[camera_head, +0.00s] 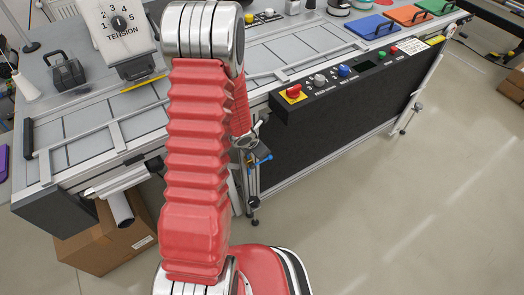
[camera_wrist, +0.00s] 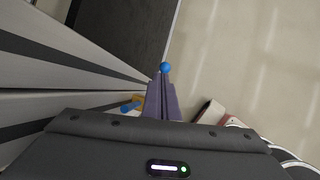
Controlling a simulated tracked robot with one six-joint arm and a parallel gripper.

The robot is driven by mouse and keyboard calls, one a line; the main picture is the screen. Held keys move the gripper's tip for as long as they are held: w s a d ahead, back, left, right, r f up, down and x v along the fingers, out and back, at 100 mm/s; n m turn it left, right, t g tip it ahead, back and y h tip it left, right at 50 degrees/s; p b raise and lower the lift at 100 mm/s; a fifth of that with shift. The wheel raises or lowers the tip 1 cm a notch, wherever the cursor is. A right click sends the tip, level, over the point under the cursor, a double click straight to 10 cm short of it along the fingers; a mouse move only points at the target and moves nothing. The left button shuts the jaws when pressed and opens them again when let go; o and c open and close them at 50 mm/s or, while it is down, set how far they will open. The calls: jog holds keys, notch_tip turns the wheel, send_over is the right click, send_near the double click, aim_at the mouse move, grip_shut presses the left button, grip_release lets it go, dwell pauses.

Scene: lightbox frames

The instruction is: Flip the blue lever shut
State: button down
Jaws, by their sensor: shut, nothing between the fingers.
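The blue lever (camera_head: 260,161) shows as a small blue piece below the table's front edge, just right of my red arm. In the wrist view a round blue knob (camera_wrist: 164,68) sits just beyond the tips of my gripper (camera_wrist: 163,77). A shorter blue piece (camera_wrist: 128,107) with a yellow part beside it lies left of the fingers. My fingers hide what lies between these blue parts, so I cannot tell how they join. My gripper is shut and empty. Whether the fingertips touch the knob is unclear. My arm hides much of this area in the head view.
The long table (camera_head: 130,130) has a dark front panel (camera_head: 335,130) with a red button (camera_head: 294,91) and other knobs along its top. A cardboard box (camera_head: 105,240) stands on the floor beneath its left end. Open floor (camera_head: 400,220) lies in front, to the right.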

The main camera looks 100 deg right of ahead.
jog(key=s+a+r, duration=0.1)
jog(key=s+r, duration=0.2)
jog(key=r, duration=1)
jog(key=shift+s+a, duration=0.2)
jog(key=shift+s, duration=0.15)
dwell(0.8)
jog(key=shift+r, duration=0.1)
dwell(0.7)
